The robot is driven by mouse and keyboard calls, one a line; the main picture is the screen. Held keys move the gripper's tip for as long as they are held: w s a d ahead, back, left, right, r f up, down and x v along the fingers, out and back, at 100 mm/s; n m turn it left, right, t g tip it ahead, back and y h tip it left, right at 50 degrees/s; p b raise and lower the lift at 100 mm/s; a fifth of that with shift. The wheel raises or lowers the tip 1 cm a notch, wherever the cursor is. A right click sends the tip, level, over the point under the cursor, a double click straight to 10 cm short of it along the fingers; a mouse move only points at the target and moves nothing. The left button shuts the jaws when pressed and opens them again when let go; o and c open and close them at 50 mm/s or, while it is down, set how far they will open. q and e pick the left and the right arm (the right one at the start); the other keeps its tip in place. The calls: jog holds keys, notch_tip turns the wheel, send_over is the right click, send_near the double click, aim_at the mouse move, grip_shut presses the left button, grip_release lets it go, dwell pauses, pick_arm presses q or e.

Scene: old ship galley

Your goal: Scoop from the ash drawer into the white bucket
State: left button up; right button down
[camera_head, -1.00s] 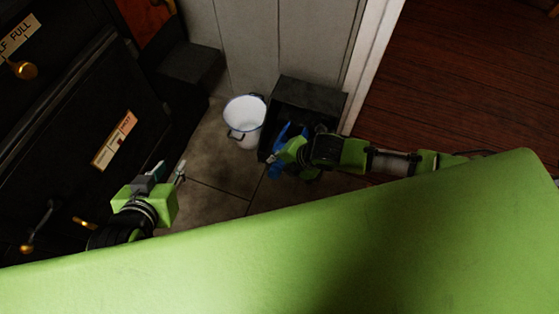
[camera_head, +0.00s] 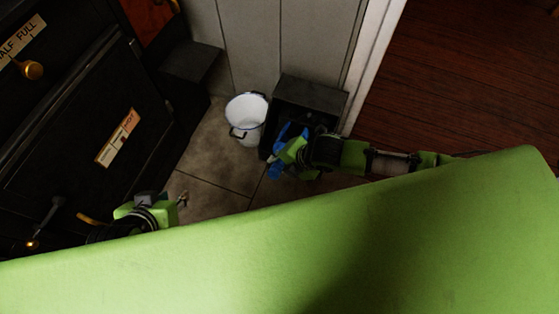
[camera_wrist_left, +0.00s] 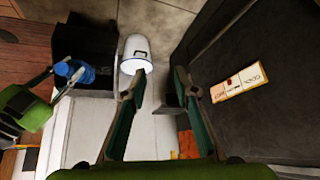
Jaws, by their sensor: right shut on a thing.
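The white bucket (camera_head: 246,108) with a blue rim stands upright on the floor by the panelled wall. It also shows in the left wrist view (camera_wrist_left: 137,48). My right gripper (camera_head: 290,150) is shut on a blue tool (camera_head: 286,133), perhaps a scoop, over the near edge of an open black box (camera_head: 315,95) right of the bucket. The tool shows blue in the left wrist view (camera_wrist_left: 75,70); its full shape is hidden. My left gripper (camera_wrist_left: 157,86) is open and empty, left of the bucket in the head view (camera_head: 182,200). I cannot tell which part is the ash drawer, nor see ash.
The black stove (camera_head: 80,130), with a label (camera_head: 117,137) and brass knob (camera_head: 33,70), fills the left side. A dark block (camera_head: 190,62) stands behind the bucket's left. Tiled floor (camera_head: 215,160) is clear between stove and bucket. A white door post (camera_head: 372,60) stands right.

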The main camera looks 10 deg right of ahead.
pick_arm(q)
jog(key=shift+s+a+f+g+p, duration=0.1)
jog(key=shift+s+a+f+g, duration=0.2)
jog(key=shift+s, duration=0.35)
jog(key=shift+s+a+f+g+p, duration=0.15)
jog(key=shift+s+g, duration=0.2)
jog(key=shift+s, duration=0.35)
jog(key=shift+s+a+f+g+p, duration=0.15)
jog(key=shift+s+f+g, duration=0.15)
jog(key=shift+s, duration=0.35)
